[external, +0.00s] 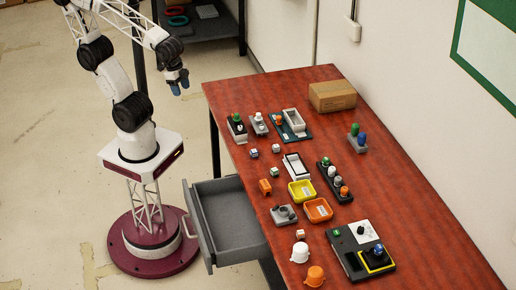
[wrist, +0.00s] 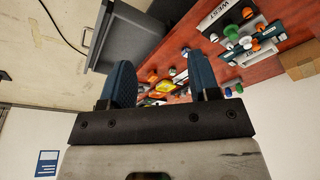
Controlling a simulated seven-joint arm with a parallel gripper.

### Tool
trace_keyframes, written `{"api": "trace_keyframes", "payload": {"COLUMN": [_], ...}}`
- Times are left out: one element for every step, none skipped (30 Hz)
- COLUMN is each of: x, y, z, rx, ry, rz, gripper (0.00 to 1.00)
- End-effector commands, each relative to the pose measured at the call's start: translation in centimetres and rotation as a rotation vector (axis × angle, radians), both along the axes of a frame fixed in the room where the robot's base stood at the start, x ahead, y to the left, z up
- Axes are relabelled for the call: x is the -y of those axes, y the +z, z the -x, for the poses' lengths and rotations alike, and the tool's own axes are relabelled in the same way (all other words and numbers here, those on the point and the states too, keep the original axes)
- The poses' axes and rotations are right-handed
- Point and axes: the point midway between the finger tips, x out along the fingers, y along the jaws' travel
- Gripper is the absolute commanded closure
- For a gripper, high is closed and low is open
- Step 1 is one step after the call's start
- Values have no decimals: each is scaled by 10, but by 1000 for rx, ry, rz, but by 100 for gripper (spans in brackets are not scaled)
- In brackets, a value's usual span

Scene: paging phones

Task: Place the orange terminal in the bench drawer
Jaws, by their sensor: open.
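A small orange block (external: 265,187), which looks like the orange terminal, lies on the red bench near its left edge, beside the drawer. The grey bench drawer (external: 228,218) is pulled open on the bench's left side, and its visible inside is empty. It also shows in the wrist view (wrist: 122,38) at the upper left. My gripper (external: 179,84) is open and empty, raised beyond the bench's far left corner, away from block and drawer. In the wrist view its blue fingers (wrist: 158,70) stand wide apart, with the bench beyond them.
An orange tray (external: 318,210), a yellow tray (external: 301,191) and small white cubes lie near the block. An orange cap (external: 314,276) and white cap (external: 300,252) stand at the near end. A control box (external: 360,250) and cardboard box (external: 332,96) also stand on the bench.

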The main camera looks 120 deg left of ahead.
Motion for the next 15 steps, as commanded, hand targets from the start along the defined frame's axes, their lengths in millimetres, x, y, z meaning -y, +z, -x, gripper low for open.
{"api": "trace_keyframes", "payload": {"x": [0,0,1,1,1,1,1,1,1,1,1,1,1,1,1], "y": [-1,-2,-2,-2,-2,-2,-2,-2,-2,-2,-2,-2,-2,-2,-2], "z": [3,5,6,7,7,7,7,7,7,7,7,7,7,7,7], "rx": [3,4,4,5,5,5,5,5,5,5,5,5,5,5,5], "ry": [-5,-9,-11,-13,-14,-15,-15,-15,-15,-15,-15,-15,-14,-14,-14], "rz": [5,7,10,10,11,11,11,11,11,11,11,11,11,11,11], "gripper": [44,44,44,44,44,44,44,44,44,44,44,43,43,43,43]}}
